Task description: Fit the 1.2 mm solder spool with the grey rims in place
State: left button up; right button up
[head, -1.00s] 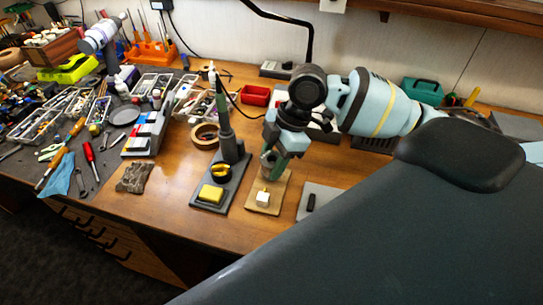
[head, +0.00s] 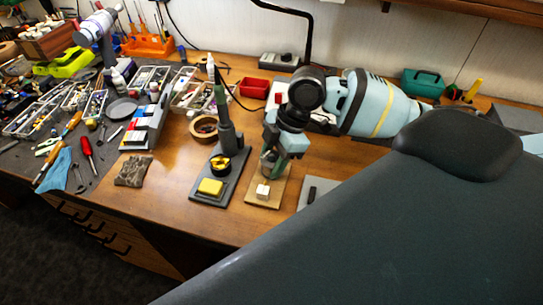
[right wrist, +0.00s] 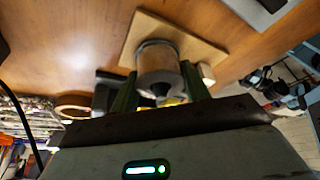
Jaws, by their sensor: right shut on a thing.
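A spool with grey rims (right wrist: 158,60) sits between the two green fingers of my right gripper (right wrist: 157,82), which is shut on it. In the head view my right gripper (head: 271,163) is over the back part of a small wooden board (head: 260,202), and the spool is mostly hidden behind its fingers. The board also shows behind the spool in the right wrist view (right wrist: 145,27). A pale cube (head: 263,191) is on the board's front part. I cannot tell whether the spool touches the board. My left gripper is not in view.
A soldering stand with a yellow sponge (head: 210,187) is close on the left. A grey plate with a black piece (head: 312,193) lies on the right. A tape roll (head: 204,128), a red tray (head: 254,87) and tools stand farther off.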

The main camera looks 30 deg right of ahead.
jog(key=shift+f, duration=0.1)
jog(key=o, duration=1.2)
jog(key=shift+o, duration=0.4)
jog(key=o, duration=0.3)
jog(key=shift+o, duration=0.2)
